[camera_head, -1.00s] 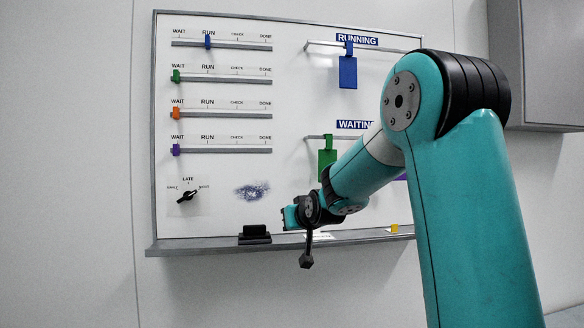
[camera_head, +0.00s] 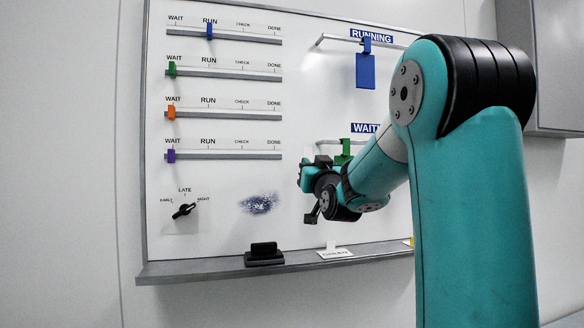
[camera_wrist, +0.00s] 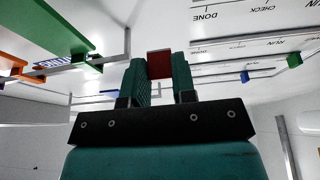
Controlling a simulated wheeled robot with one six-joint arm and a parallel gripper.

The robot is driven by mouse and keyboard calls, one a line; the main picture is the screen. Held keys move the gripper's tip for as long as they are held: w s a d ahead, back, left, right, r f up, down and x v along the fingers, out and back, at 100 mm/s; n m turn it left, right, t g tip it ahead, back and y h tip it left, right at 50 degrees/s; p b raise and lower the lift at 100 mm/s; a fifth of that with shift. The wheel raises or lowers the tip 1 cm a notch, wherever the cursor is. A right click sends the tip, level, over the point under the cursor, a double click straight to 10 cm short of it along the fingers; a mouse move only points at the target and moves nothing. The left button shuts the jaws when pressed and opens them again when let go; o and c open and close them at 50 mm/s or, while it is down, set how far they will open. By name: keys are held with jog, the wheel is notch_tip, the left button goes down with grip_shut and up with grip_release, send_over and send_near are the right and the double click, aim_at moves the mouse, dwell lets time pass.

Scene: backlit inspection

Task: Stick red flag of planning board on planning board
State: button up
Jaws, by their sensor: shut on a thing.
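The white planning board (camera_head: 300,90) hangs on the wall and fills the left and middle of the head view. My gripper (camera_head: 303,174) is in front of its lower middle, left of the WAITING label. In the wrist view my gripper (camera_wrist: 160,70) has its two teal fingers shut on the red flag (camera_wrist: 159,64), which shows between the fingertips. The flag cannot be made out in the head view. The board's surface shows beyond the fingers in the wrist view. I cannot tell whether the flag touches the board.
Slider rails with coloured tabs and a dial (camera_head: 183,210) are on the board's left. A blue tag (camera_head: 366,71) hangs under RUNNING; a green tag (camera_wrist: 50,30) hangs near the gripper. A black eraser (camera_head: 264,253) and a white card (camera_head: 335,253) are on the ledge (camera_head: 210,268).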

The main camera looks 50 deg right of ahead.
aim_at(296, 161)
jog(key=shift+w+d, duration=0.15)
jog(key=shift+w, duration=0.2)
jog(key=shift+w+a, duration=0.1)
jog(key=shift+a, duration=0.1)
jog(key=shift+f+b, duration=0.15)
jog(key=shift+b, duration=0.45)
jog(key=shift+w+d, duration=0.1)
jog(key=shift+w, duration=0.05)
jog(key=shift+w+d, duration=0.5)
jog(key=shift+w, duration=0.25)
jog(key=shift+w+d, duration=0.45)
jog(key=shift+w, duration=0.3)
jog(key=shift+w+d, duration=0.5)
jog(key=shift+w, duration=0.25)
jog(key=shift+w+d, duration=0.15)
jog(key=shift+w+d+p, duration=0.35)
jog(key=shift+w+d, duration=0.15)
jog(key=shift+w, duration=0.35)
